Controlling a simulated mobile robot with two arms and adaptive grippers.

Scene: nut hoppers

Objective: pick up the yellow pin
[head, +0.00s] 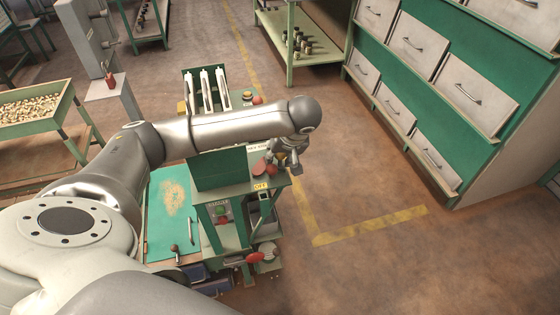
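I cannot make out a yellow pin for certain. A small yellow-and-dark piece (247,96) sits beside a red knob (257,100) at the far end of the green workstation (215,172). My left gripper (291,165) hangs below the end of my arm at the right edge of the workstation. It is close to a red round part (261,166) on the workstation's ledge. Its fingers are small and dark, so I cannot tell whether they are open or shut, or whether they hold anything. My arm hides part of the workstation. My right gripper is out of view.
A tray of nuts (30,106) stands at the left. A green shelf (300,50) with small dark parts is at the back. A green cabinet with pale drawers (415,40) stands at the right. The brown floor (370,180) between is clear, with yellow lines.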

